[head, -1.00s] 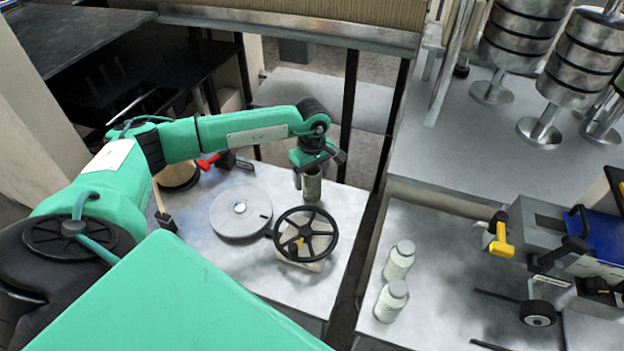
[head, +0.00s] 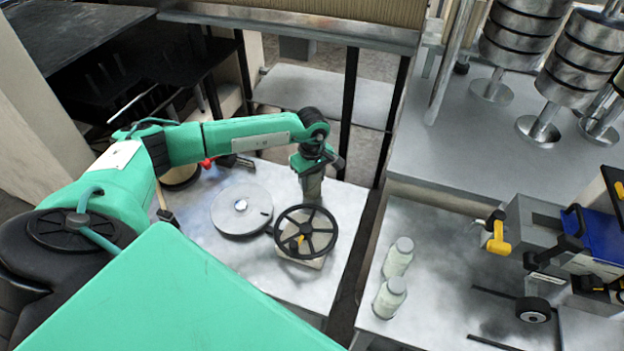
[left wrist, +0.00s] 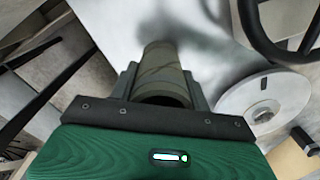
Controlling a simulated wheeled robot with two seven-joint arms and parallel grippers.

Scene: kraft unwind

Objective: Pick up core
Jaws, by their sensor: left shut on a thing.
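The core (head: 312,187) is a short grey-brown hollow tube at the back right of the left metal table. In the left wrist view the core (left wrist: 160,80) sits between the two fingers, with its open end facing the camera. My left gripper (head: 311,172) is shut on the core from above, and its fingers also show in the left wrist view (left wrist: 161,88). The core is roughly upright; I cannot tell whether its lower end touches the table. My right gripper is in neither view.
A black handwheel (head: 305,232) stands just in front of the core. A grey disc (head: 241,211) lies to its left. Two white jars (head: 398,257) stand on the right table across a gap. Stacked metal discs (head: 520,45) stand at the back right.

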